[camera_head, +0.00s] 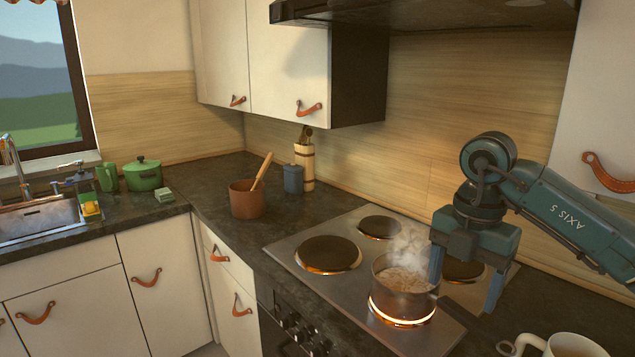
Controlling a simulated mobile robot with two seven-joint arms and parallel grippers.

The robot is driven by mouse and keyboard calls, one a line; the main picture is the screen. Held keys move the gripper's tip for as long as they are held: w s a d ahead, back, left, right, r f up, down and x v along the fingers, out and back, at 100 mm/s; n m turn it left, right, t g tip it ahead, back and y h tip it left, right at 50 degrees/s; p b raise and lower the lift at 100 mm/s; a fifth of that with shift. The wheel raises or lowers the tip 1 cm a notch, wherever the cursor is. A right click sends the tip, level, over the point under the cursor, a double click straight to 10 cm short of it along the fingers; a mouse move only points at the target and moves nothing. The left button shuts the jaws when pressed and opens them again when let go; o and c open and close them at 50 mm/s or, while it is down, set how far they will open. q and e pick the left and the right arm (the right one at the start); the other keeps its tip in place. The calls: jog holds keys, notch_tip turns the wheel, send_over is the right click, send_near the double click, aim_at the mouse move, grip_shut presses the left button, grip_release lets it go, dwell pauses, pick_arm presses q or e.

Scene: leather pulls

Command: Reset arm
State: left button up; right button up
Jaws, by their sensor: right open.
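My right gripper (464,284) comes in from the right and hangs over the stovetop, its two fingers pointing down and spread apart. It is open. A small steaming saucepan (397,301) stands on the glowing front burner, with its dark handle (459,313) reaching to the right, below and between the fingers. The left finger is at or in front of the pan's right rim; I cannot tell whether it touches. My left gripper is not in view.
The stovetop (352,290) has other burners, one glowing faintly at the left (328,254). A white mug (570,346) stands at the lower right. The range hood (430,14) hangs above.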

jog(key=s+a+f+n+g+y, duration=0.2)
jog(key=s+a+f+y, duration=0.15)
jog(key=a, duration=0.35)
jog(key=s+a+f+n+g+y, duration=0.1)
jog(key=s+a+f+n+y, duration=0.2)
jog(key=a, duration=0.4)
jog(key=s+a+r+m+y, duration=0.2)
jog(key=s+a+y, duration=0.2)
jog(key=a+y, duration=0.75)
jog(key=w+d+f+m+t+h, duration=0.4)
jog(key=d+f+m+t+h, duration=0.7)
jog(key=m+t, duration=1)
jog(key=s+d+f+m+g+h, duration=0.2)
jog(key=s+f, duration=0.4)
jog(key=f, duration=0.3)
jog(key=s+d+f+m+g+h, duration=0.2)
jog(key=s+d+f+g, duration=0.3)
jog(key=f, duration=0.5)
jog(key=shift+s+d+m, duration=0.35)
jog(key=shift+s+m, duration=0.35)
jog(key=shift+s, duration=0.1)
